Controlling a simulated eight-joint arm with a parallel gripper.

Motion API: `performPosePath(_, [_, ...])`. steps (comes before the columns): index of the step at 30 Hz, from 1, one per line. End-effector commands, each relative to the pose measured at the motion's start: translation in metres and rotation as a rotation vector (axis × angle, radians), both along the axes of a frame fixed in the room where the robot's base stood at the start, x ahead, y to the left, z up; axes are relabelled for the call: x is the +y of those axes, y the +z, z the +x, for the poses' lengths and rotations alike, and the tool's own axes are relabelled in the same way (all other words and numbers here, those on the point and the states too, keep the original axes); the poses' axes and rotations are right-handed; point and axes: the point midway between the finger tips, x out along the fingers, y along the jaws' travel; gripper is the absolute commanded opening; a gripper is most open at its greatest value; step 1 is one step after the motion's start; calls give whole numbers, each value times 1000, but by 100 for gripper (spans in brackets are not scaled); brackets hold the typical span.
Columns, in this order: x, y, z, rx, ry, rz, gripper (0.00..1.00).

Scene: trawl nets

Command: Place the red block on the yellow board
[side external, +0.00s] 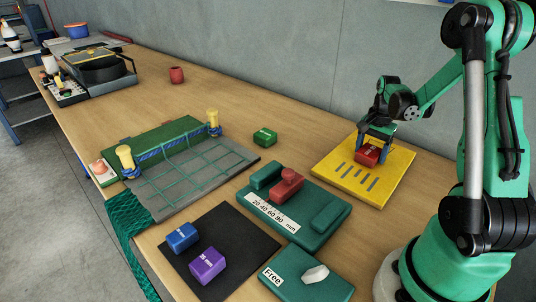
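The red block (366,155) is at the yellow board (395,181), over its upper left part. It looks to be on or just above the board's surface; I cannot tell whether it touches. My gripper (372,143) points down at the red block, with its fingers around the block's upper part. The fingers appear close against the block, but whether they grip it is too small to tell. The board has several dark slots in front of the block.
A green block (264,137) lies left of the board. A green fixture (325,222) with a red piece (286,184) and a ruler stands in front. A black mat (232,277) holds a blue block (181,237) and a purple block (207,265). A net frame (190,178) lies left.

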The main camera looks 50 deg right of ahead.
Motion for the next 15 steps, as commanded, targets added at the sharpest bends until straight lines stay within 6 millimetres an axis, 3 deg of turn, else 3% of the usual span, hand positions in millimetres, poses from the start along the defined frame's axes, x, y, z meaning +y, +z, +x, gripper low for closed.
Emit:
performPosePath(1, [0,0,0,0,0,0,88])
performPosePath(2, [0,0,0,0,0,0,96])
performPosePath(15, [0,9,0,0,0,0,97])
